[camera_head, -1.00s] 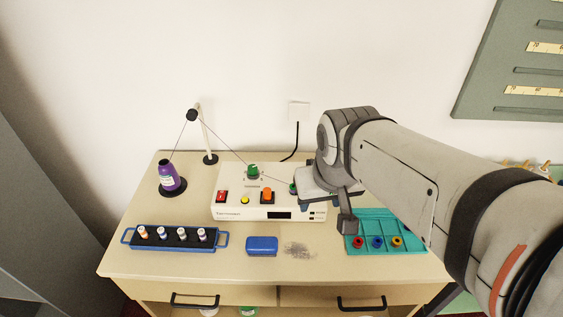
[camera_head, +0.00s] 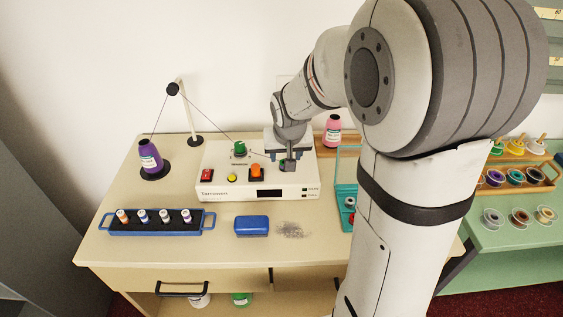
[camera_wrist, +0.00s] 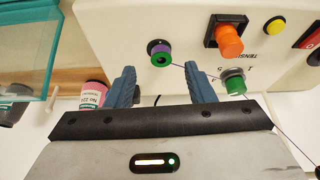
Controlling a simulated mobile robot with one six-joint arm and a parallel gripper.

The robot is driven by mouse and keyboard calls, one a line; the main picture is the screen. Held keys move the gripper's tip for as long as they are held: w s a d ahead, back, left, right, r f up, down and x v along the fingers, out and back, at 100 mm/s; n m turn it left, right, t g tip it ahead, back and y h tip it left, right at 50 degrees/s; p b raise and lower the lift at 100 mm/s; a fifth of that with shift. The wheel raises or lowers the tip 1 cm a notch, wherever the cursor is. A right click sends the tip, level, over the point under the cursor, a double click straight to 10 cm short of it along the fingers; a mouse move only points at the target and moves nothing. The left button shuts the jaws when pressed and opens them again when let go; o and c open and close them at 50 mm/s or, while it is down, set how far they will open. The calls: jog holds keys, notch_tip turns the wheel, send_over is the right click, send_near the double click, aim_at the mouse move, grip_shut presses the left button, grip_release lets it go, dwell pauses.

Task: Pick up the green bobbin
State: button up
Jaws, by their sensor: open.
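In the head view my gripper (camera_head: 289,157) is over the right part of the machine and hides the bobbin.
A thread runs from the purple cone (camera_head: 149,157) over a guide post (camera_head: 187,108) to the machine. A blue rack (camera_head: 152,228) of small bobbins and a blue box (camera_head: 251,226) stand in front. A pink cone (camera_head: 333,131) stands behind right. A teal tray (camera_head: 346,190) is partly hidden.

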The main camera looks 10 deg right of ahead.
jog(key=shift+x, duration=1.95)
jog(key=shift+s+a, duration=0.1)
jog(key=shift+s, duration=0.05)
jog(key=shift+c, duration=0.3)
grip_shut()
